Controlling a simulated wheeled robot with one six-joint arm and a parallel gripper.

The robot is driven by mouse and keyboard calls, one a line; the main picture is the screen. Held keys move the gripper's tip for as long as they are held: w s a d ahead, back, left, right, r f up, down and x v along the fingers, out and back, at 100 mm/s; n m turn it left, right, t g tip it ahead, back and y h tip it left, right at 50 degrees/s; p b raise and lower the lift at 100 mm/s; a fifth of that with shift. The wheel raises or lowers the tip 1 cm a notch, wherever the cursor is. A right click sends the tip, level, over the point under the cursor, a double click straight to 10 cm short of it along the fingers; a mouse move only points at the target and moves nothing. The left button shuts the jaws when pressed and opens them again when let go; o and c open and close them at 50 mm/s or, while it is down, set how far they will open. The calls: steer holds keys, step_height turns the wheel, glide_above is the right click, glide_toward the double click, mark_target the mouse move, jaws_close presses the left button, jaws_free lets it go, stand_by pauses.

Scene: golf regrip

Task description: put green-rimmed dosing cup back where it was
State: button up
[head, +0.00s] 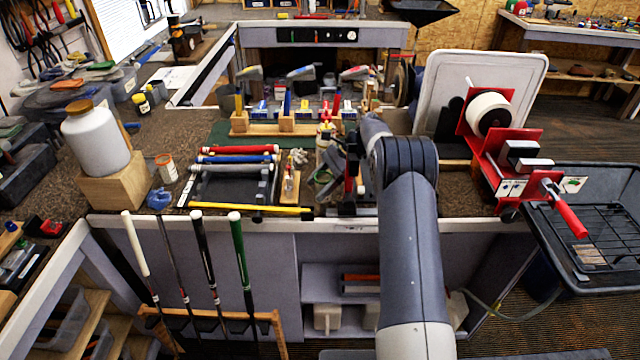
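I cannot make out the green-rimmed dosing cup with certainty. My gripper is a dark shape low over the front middle of the bench, partly hidden by my own arm. Its fingers and anything between them are not clear.
A white jar (95,140) stands on a wooden block (117,182) at left. Colored grips (235,158) lie on a rack left of center. A red tape holder (500,155) stands right. Golf clubs (240,260) lean in front.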

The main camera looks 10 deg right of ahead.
steer(key=shift+o, duration=0.8)
steer(key=shift+r, duration=0.25)
steer(key=v, duration=1.2)
steer(key=shift+b, duration=0.45)
